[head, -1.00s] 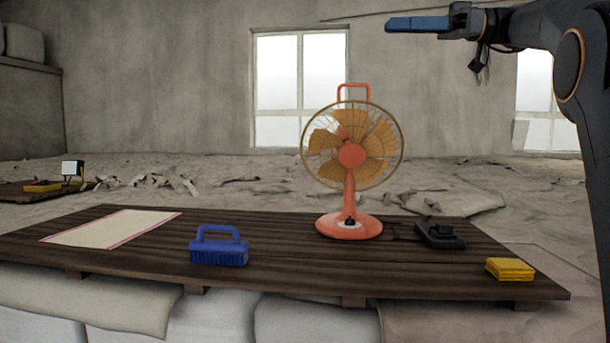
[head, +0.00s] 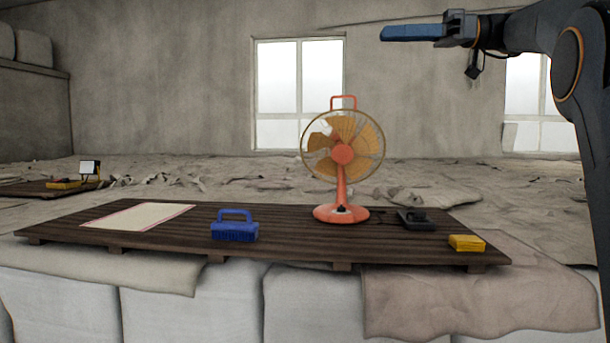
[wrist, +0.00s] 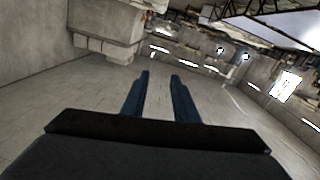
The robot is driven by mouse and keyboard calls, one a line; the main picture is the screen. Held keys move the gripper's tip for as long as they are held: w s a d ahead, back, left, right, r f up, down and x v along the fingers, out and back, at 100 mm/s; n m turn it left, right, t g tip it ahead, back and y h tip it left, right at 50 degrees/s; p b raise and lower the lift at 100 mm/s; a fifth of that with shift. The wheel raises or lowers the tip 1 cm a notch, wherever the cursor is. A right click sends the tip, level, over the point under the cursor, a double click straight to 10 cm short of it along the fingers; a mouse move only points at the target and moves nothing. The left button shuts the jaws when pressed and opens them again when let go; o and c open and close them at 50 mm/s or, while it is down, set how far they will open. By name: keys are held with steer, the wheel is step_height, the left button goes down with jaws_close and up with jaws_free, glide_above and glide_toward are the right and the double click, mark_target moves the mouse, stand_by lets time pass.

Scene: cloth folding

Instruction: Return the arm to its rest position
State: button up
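My gripper (head: 384,34) is raised at the upper right of the head view, with its blue fingers pointing left. It is well above and apart from the table. In the wrist view the two blue fingers (wrist: 160,75) stand apart with an empty gap between them, and only floor and room show beyond. The cloth (head: 138,216), pale cream with a pink edge, lies flat on the left part of the dark wooden tabletop (head: 285,247). Whether it is folded cannot be told from here.
A brown cloth (head: 480,295) hangs over pale blocks in front. The air around my gripper is clear.

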steer(key=w+a+f+m+t+h+b, duration=0.1)
steer(key=w+a+f+m+h, duration=0.2)
steer(key=f, duration=0.5)
steer(key=w+f+m+t+b, duration=0.1)
steer(key=w+f+m, duration=0.2)
steer(key=f+m, duration=0.3)
step_height(320, 180, down, 22)
steer(key=s+a+f+m+h+b, duration=0.1)
steer(key=s+a+m+h, duration=0.15)
steer(key=m+h, duration=0.25)
steer(key=s+d+f+m+g+h+b, duration=0.1)
steer(key=s+f+h, duration=0.2)
steer(key=s+f, duration=0.6)
steer(key=s+d+f+m+g+h+b, duration=0.1)
steer(key=s+d+f+g+h+b, duration=0.1)
steer(key=s+f, duration=0.8)
steer(key=s+d+f+m+g+h+b, duration=0.1)
steer(key=s+f+h, duration=0.3)
steer(key=s+f, duration=0.6)
step_height(320, 180, down, 9)
steer(key=shift+s+d+f+m+h+b, duration=0.2)
steer(key=shift+s+d+m+h+b, duration=0.1)
steer(key=shift+d+m+b, duration=0.25)
steer(key=shift+o, duration=0.5)
steer(key=shift+a, duration=0.1)
